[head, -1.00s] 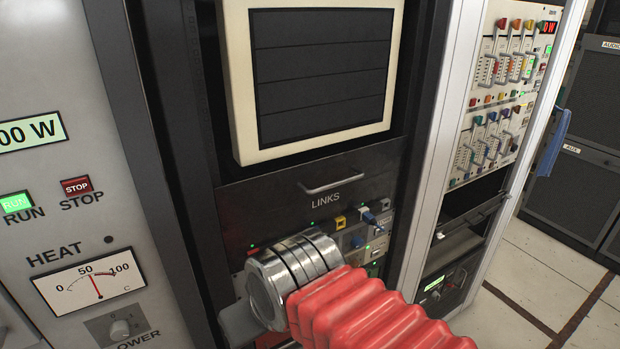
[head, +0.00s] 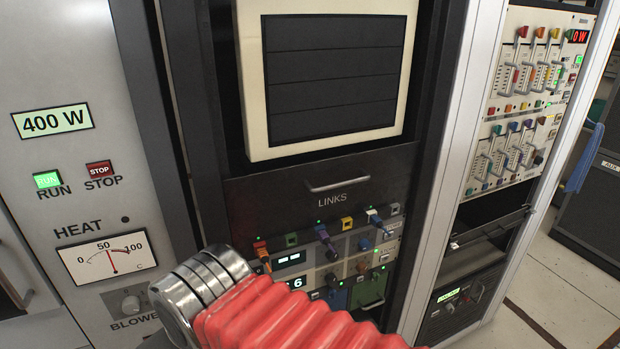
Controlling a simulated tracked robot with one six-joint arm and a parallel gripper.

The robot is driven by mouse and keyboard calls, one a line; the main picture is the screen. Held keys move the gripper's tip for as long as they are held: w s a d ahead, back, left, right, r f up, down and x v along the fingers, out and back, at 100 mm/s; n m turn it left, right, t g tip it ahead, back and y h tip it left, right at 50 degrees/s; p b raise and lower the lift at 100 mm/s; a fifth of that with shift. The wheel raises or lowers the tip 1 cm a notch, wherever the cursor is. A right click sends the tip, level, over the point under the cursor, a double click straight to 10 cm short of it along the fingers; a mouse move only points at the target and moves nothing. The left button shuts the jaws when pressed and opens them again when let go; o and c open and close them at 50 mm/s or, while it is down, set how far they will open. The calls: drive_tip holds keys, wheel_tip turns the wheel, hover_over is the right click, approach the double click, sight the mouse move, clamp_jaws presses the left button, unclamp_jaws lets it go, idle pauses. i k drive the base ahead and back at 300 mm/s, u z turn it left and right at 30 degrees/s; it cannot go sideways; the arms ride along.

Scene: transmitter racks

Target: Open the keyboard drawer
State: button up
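A dark drawer front (head: 270,197) sits in the rack just below a cream-framed monitor (head: 330,80). It looks shut, flush with the rack, and no keyboard shows. A pale bar handle (head: 338,184) is on its upper middle, above the word LINKS. No label names it as the keyboard drawer. My arm, with red bellows and a chrome wrist, comes in from the bottom and ends low and left of the drawer, apart from the handle in the picture. My gripper's fingers do not show.
Below the drawer is a links panel (head: 350,240) with several coloured plugs, partly behind my arm. At left is a grey panel (head: 75,150) with buttons and a HEAT meter (head: 107,256). At right stands a white-framed rack (head: 462,150) beside open tiled floor (head: 555,290).

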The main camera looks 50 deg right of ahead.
sight(253, 187)
drive_tip(key=u, duration=0.9)
drive_tip(key=k, duration=0.95)
drive_tip(key=z, duration=1.85)
